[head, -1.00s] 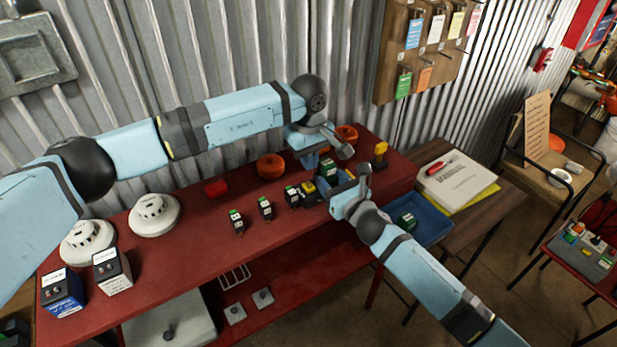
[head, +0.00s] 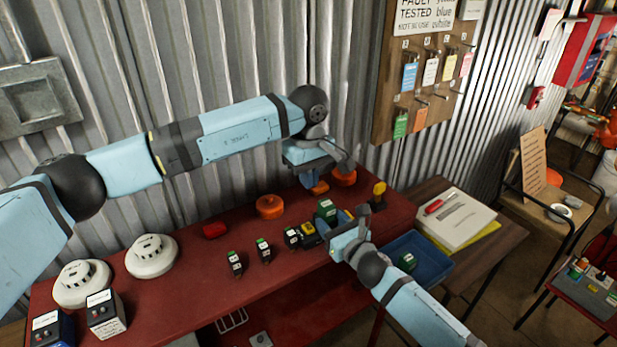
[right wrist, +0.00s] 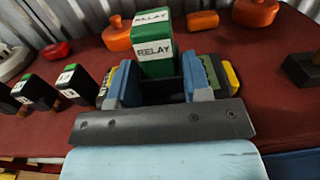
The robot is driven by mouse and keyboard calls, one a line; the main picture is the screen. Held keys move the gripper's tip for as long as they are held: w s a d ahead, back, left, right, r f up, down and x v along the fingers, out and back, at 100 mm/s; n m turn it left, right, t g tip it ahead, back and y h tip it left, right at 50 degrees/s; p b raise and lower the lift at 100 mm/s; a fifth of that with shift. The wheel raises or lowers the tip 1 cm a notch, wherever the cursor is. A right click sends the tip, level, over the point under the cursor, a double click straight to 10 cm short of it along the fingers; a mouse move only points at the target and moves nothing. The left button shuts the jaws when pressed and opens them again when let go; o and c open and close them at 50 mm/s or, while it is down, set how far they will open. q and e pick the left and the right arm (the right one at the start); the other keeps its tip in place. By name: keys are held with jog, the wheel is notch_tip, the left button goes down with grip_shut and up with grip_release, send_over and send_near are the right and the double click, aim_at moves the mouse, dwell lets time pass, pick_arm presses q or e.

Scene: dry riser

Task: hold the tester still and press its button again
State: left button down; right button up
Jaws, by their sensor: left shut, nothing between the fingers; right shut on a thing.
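A green relay (head: 326,210) labelled RELAY stands upright on the red bench; it also shows in the right wrist view (right wrist: 156,50). A dark body under it, seemingly the tester, is largely hidden by my right gripper (right wrist: 161,85). That gripper, also in the head view (head: 338,226), is shut with its blue fingers on either side of this dark body. I cannot make out the tester's button. My left gripper (head: 312,182) is shut and empty, above and behind the relay, apart from it.
Small black-and-green modules (head: 264,250) and a yellow-and-black one (head: 308,234) stand left of the relay. Orange round pieces (head: 270,206) lie behind. A yellow-topped post (head: 379,192) and a blue tray (head: 425,255) are to the right. Bench space around the red block (head: 215,230) is clear.

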jog(key=o, duration=1.2)
